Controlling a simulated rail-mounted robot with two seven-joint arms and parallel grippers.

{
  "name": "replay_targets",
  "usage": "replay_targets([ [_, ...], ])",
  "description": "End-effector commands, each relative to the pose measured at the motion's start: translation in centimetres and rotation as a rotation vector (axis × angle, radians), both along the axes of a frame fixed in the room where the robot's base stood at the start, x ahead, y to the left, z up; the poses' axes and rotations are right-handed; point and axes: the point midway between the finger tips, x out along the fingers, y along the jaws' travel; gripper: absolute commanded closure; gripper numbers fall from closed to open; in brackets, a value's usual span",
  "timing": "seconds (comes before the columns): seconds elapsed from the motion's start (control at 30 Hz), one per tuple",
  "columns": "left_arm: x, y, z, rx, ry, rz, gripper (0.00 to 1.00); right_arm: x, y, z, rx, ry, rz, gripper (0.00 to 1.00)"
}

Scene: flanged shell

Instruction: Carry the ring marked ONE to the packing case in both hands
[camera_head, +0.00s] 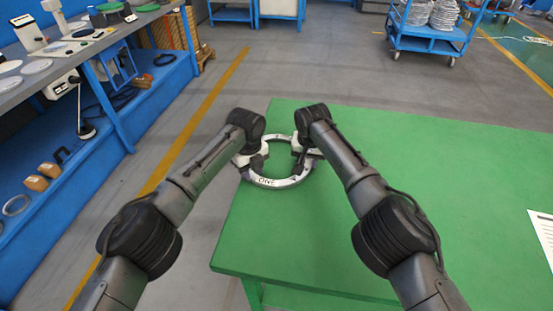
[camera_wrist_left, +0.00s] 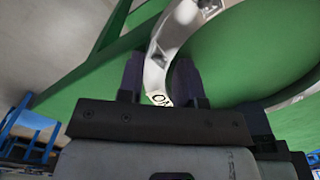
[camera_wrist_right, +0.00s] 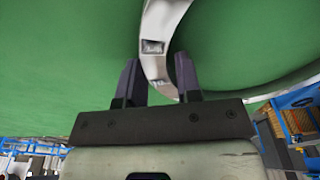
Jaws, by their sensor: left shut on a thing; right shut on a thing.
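The pale grey ring marked ONE (camera_head: 282,184) is at the left edge of the green table, with its lettering facing up on the near side. I cannot tell whether it rests on the table or hangs just above it. My left gripper (camera_head: 250,160) is shut on the ring's left side; in the left wrist view the ring's band (camera_wrist_left: 163,48) passes between the fingers. My right gripper (camera_head: 306,153) is shut on the ring's right side; in the right wrist view the band (camera_wrist_right: 153,50) runs between the fingers. I cannot make out a packing case.
The green table (camera_head: 430,200) is mostly bare, with a white sheet (camera_head: 544,236) at its right edge. A blue shelf unit (camera_head: 120,140) with instruments and parts stands at the left. A blue trolley (camera_head: 428,38) is at the back right. Grey floor lies between.

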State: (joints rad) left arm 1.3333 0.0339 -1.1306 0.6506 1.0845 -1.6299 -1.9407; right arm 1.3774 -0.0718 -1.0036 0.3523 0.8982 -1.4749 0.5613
Motion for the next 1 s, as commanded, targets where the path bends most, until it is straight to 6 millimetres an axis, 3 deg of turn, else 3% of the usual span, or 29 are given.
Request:
replay_targets([
  [0.47, 0.0, 0.0, 0.0, 0.0, 0.001, -0.003, 1.0, 0.0, 0.0, 0.0, 0.0, -0.001, 0.001, 1.0],
  [1.0, 0.0, 0.0, 1.8, -0.001, -0.002, -0.006, 1.0, 0.1, 0.0, 1.8, -0.002, -0.006, 0.003, 1.0],
])
